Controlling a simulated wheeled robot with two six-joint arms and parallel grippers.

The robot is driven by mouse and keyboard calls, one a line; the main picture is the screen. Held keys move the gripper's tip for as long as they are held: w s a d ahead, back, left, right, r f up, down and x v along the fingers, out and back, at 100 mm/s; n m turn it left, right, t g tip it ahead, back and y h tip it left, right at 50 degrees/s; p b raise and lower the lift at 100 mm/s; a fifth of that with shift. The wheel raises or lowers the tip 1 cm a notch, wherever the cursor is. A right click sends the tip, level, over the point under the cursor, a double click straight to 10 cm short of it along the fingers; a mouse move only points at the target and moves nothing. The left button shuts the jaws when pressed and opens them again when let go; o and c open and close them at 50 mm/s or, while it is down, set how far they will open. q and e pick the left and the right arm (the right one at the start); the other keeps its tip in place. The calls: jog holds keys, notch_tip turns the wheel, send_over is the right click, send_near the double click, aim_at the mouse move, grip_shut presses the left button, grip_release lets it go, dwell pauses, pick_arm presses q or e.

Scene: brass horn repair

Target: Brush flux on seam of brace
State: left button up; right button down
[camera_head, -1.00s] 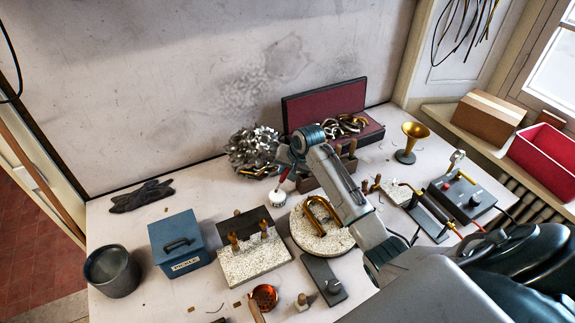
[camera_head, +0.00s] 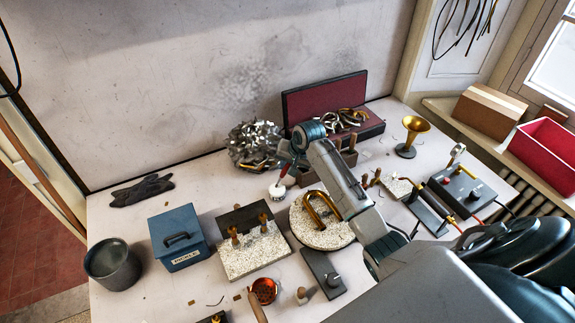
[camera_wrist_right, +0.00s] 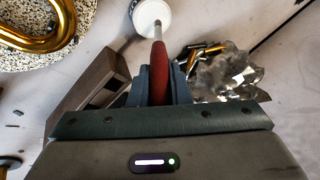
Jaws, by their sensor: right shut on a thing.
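My right gripper (camera_head: 287,172) is shut on a red-handled brush (camera_wrist_right: 159,72), which points down at the small white flux pot (camera_head: 278,190). In the right wrist view the brush's thin shaft reaches the opening of the white pot (camera_wrist_right: 151,14); its bristles cannot be made out. The curved brass brace (camera_head: 321,208) lies on a round speckled board (camera_head: 305,238), to the right of the pot in the head view. It also shows in the wrist view (camera_wrist_right: 47,38) at upper left. Its seam is too small to tell. My left gripper is out of view.
A heap of silvery scrap (camera_head: 254,146) stands close behind the pot. A wooden tool block (camera_wrist_right: 92,80) is beside the gripper. A speckled block with two clamps (camera_head: 253,256), a blue box (camera_head: 179,240) and a grey bucket (camera_head: 112,265) stand to the left.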

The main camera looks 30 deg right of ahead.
jog(key=shift+s+f, duration=0.1)
jog(key=shift+f, duration=0.5)
dwell(1.4)
jog(key=shift+r, duration=3.6)
jog(key=shift+f, duration=0.1)
